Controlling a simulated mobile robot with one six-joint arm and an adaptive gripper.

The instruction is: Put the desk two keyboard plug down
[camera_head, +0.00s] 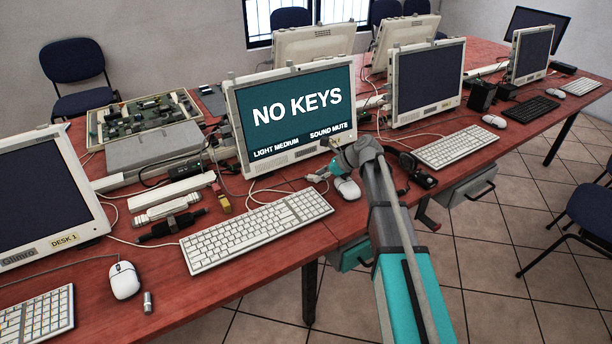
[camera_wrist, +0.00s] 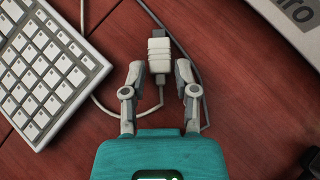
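The white plug (camera_wrist: 159,56) with a grey connector end shows in the wrist view, between the two fingers of my gripper (camera_wrist: 160,68). A narrow strip of red table shows on each side of the plug, so the fingers look open around it. Its thin pale cable runs back towards the gripper body. In the head view my gripper (camera_head: 322,174) is low over the table in front of the middle monitor (camera_head: 291,113), which reads "NO KEYS". The plug cannot be made out clearly there. The white keyboard (camera_head: 256,230) lies left of my gripper.
A white mouse (camera_head: 347,188) lies close beside my gripper. A headset (camera_head: 415,170) is to its right. Loose cables, a grey box (camera_head: 153,146) and a circuit board tray (camera_head: 140,118) crowd the left. Bare red table (camera_head: 275,260) lies in front of the keyboard.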

